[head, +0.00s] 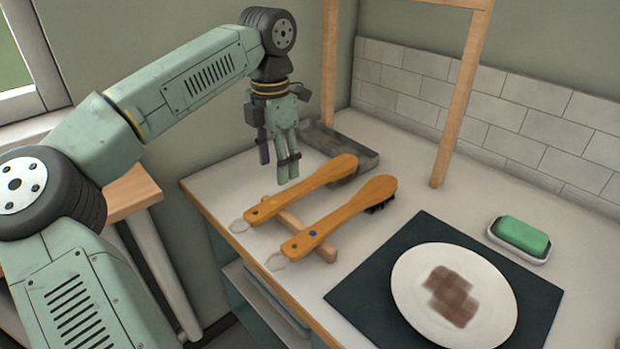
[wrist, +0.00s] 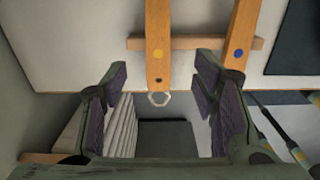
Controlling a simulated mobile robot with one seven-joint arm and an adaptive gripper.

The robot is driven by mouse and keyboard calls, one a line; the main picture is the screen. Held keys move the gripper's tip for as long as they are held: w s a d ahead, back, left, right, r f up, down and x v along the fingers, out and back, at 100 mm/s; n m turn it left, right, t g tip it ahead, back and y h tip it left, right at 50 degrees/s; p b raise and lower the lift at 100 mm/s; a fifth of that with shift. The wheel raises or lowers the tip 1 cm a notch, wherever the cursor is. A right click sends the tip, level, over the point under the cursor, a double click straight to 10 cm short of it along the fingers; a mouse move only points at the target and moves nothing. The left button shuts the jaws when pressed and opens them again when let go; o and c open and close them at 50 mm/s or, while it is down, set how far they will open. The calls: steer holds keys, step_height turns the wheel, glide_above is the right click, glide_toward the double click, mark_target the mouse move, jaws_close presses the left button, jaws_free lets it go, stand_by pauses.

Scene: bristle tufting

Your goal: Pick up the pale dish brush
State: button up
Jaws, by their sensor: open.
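Two wooden brushes lie side by side, handles propped on a wooden bar (head: 302,233). The left brush (head: 305,188) has a yellow dot, a hanging ring and greyish, paler bristles, partly hidden under its head; it seems the pale one. The right brush (head: 345,218) has a blue dot and dark bristles. My gripper (head: 287,172) is open and empty, pointing down above the counter's left part. In the wrist view, the yellow-dot handle (wrist: 158,45) lies between the open fingers (wrist: 163,75) in the picture, with its ring toward me. Height above it is hard to tell.
A grey metal tray (head: 345,145) lies behind the brushes. A wooden post (head: 460,110) stands at the back. A white plate (head: 410,280) with a brown stain rests on a dark mat (head: 425,228). A green soap (head: 522,235) sits in a dish at the right.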

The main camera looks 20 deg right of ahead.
mark_target(280, 199)
step_height(280, 199, down, 3)
steer(key=shift+f, duration=0.2)
steer(key=shift+w+d+f+p, duration=0.1)
steer(key=shift+f+p, duration=0.4)
steer(key=shift+f, duration=0.85)
steer(key=shift+w+d+f+p, duration=0.1)
steer(key=shift+f+p, duration=0.35)
steer(key=shift+f, duration=0.9)
steer(key=shift+c, duration=0.4)
jaws_close()
